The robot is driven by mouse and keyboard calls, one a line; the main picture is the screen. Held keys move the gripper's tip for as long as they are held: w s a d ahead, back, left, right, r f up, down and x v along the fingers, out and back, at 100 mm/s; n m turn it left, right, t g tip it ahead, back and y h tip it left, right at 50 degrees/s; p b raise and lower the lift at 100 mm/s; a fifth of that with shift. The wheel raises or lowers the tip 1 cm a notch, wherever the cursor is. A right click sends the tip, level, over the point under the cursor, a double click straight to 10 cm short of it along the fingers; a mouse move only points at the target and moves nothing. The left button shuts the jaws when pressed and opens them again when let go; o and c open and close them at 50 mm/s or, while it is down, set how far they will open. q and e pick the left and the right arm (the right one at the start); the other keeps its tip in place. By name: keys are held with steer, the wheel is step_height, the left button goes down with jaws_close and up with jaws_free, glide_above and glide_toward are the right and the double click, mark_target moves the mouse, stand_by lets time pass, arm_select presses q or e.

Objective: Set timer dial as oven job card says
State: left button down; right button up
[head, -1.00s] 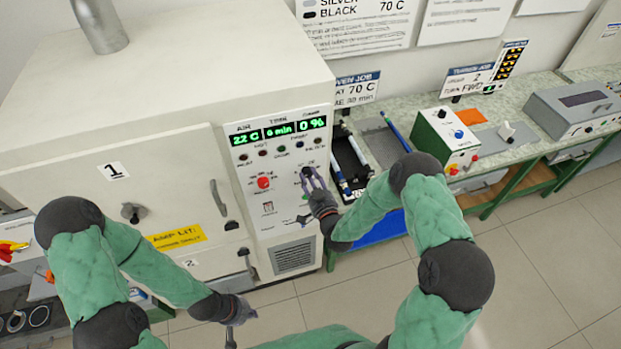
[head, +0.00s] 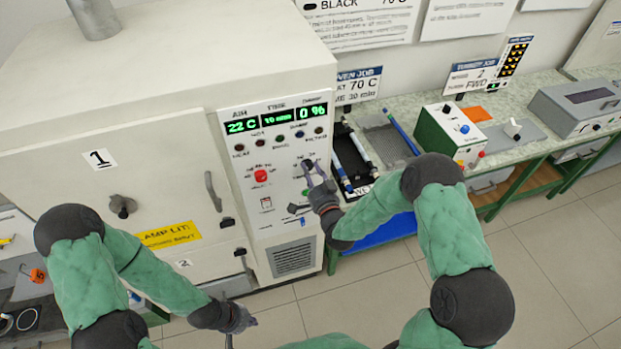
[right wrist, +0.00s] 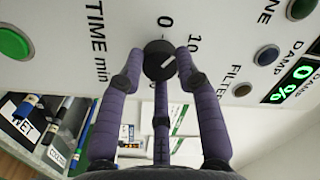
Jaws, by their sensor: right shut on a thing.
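The black timer dial (right wrist: 158,58) shows in the right wrist view beside the lettering "TIME min", with 0 and 10 printed near it. My right gripper (right wrist: 160,68) has its purple fingers closed around the dial. In the head view my right gripper (head: 313,172) is at the oven's control panel (head: 277,172). The green display (head: 277,119) reads 22 C, 10 min and 0 %. The oven job card (head: 358,86) on the wall reads 70 C and what looks like 30 min. My left gripper (head: 237,331) hangs low before the oven; its fingers are unclear.
The oven (head: 110,135) fills the left side. A red button (head: 261,175) and other controls sit close to the dial. Right of the oven, a green bench (head: 470,108) holds a black tray (head: 347,150) with rods and a green-and-white box (head: 447,133).

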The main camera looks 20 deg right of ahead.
steer(key=m+h+b, duration=0.1)
steer(key=m+b, duration=1.3)
steer(key=shift+w+d+f+m, duration=0.1)
steer(key=shift+m, duration=0.2)
steer(key=m+b, duration=0.5)
steer(key=b, duration=0.1)
steer(key=m+b, duration=0.5)
steer(key=b, duration=0.2)
steer(key=m+h+b, duration=0.1)
steer(key=m+b, duration=0.4)
steer(key=b, duration=0.1)
steer(key=shift+a+f+m, duration=0.1)
steer(key=shift+a+m, duration=0.2)
steer(key=shift+m, duration=0.1)
steer(key=shift+f+g, duration=0.1)
steer(key=shift+g, duration=0.2)
steer(key=o, duration=1.1)
steer(key=shift+o, duration=0.2)
steer(key=shift+r, duration=0.2)
steer(key=s, duration=1.2)
steer(key=shift+a, duration=0.15)
